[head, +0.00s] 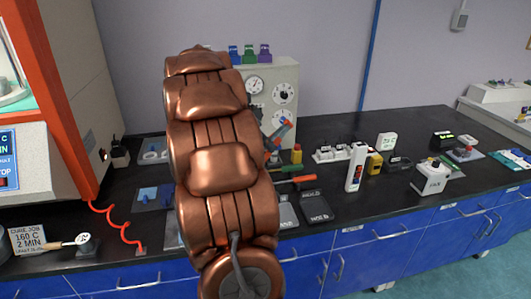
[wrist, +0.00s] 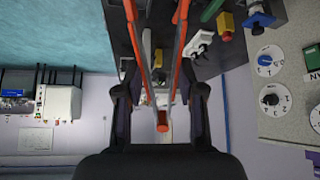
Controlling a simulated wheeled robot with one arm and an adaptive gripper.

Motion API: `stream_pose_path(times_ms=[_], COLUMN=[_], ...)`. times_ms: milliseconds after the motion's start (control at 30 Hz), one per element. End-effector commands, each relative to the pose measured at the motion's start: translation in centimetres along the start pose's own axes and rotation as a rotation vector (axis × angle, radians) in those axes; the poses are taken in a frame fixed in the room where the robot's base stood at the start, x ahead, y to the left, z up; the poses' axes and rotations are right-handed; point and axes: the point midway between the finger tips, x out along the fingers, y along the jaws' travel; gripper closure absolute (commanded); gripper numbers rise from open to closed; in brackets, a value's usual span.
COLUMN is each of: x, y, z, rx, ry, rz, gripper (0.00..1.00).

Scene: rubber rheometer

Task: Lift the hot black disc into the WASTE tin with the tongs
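My gripper (wrist: 160,76) shows in the wrist view, with its two black fingers on either side of orange-red tongs (wrist: 162,122). The fingers appear closed against the tongs' arms. The arms spread apart towards the top of the wrist view, and their far tips are out of frame. In the head view my copper-coloured arm hides most of the gripper. I cannot make out the hot black disc or a tin marked WASTE in either view.
A gauge panel (head: 280,80) stands behind. An orange-framed machine (head: 60,90) with a coiled red cable (head: 115,222) is at left.

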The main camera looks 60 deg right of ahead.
Motion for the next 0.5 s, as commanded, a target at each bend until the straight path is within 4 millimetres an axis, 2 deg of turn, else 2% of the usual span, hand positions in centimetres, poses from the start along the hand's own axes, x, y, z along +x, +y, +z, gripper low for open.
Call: stream_pose_path(times_ms=[233,500], x=[-2.3,-2.8], y=[-0.1,0.1], z=[-1.8,-2.1], rx=[0.002,0.000], ry=[0.002,0.000], rz=[-0.004,0.001], gripper=[0.65,0.65])
